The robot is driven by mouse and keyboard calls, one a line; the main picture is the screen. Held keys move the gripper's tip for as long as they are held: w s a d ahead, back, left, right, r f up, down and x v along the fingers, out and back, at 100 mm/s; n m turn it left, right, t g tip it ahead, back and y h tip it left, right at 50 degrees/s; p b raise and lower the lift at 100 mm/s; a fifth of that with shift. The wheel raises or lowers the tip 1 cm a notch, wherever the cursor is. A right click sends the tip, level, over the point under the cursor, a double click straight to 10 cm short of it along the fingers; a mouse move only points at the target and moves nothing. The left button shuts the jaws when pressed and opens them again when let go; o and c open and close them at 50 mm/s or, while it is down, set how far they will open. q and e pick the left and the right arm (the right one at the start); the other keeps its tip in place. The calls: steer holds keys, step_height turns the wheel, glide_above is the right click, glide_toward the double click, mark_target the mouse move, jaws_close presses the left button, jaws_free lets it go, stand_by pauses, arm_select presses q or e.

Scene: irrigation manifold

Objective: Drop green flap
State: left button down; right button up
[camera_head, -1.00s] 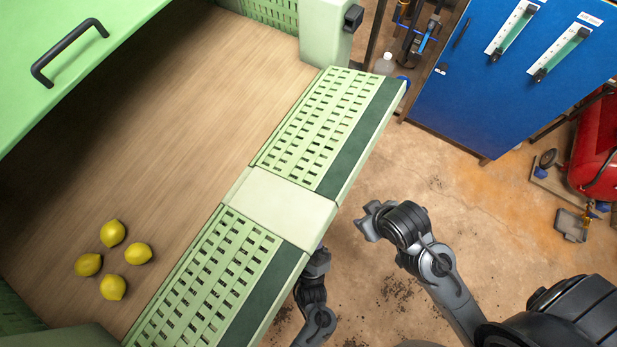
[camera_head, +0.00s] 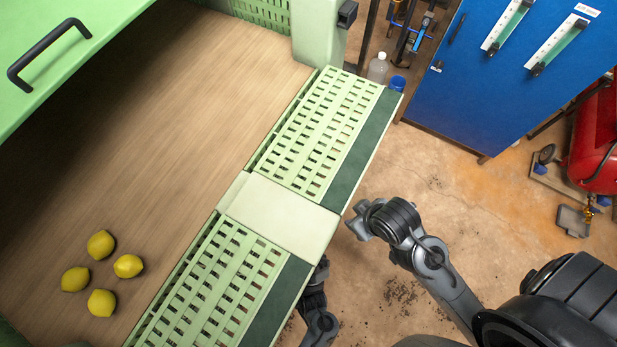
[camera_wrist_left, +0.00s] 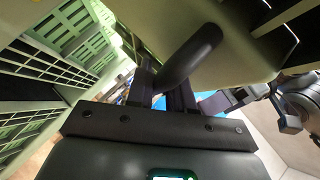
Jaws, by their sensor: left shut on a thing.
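A light green slatted panel (camera_head: 318,130), with a plain pale plate (camera_head: 280,213) and dark green strips, runs along the open side of the wooden bed. A second green panel (camera_head: 95,35) with a black handle (camera_head: 48,54) fills the upper left. Which one is the flap is not certain. My left arm reaches below the slatted panel's outer edge, and its gripper is hidden there in the head view. In the left wrist view my left gripper (camera_wrist_left: 172,98) is shut on a black bar-shaped handle (camera_wrist_left: 190,55) against a pale green surface. My right gripper (camera_head: 364,220) hangs clear beside the panel; its jaws are unclear.
Several lemons (camera_head: 101,244) lie on the wooden surface (camera_head: 180,110). A blue cabinet (camera_head: 480,90) and a red tank (camera_head: 597,150) stand at the right. A clear bottle (camera_head: 378,67) and a blue-capped one (camera_head: 397,83) stand behind the panel's far corner. Bare floor lies between.

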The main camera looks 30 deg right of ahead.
arm_select(q)
steer(key=c, duration=1.1)
jaws_free()
steer(key=shift+d+r, duration=0.1)
steer(key=shift+r, duration=0.05)
steer(key=shift+s, duration=0.2)
steer(key=b+v, duration=0.2)
steer(key=v, duration=0.9)
steer(key=shift+w, duration=0.25)
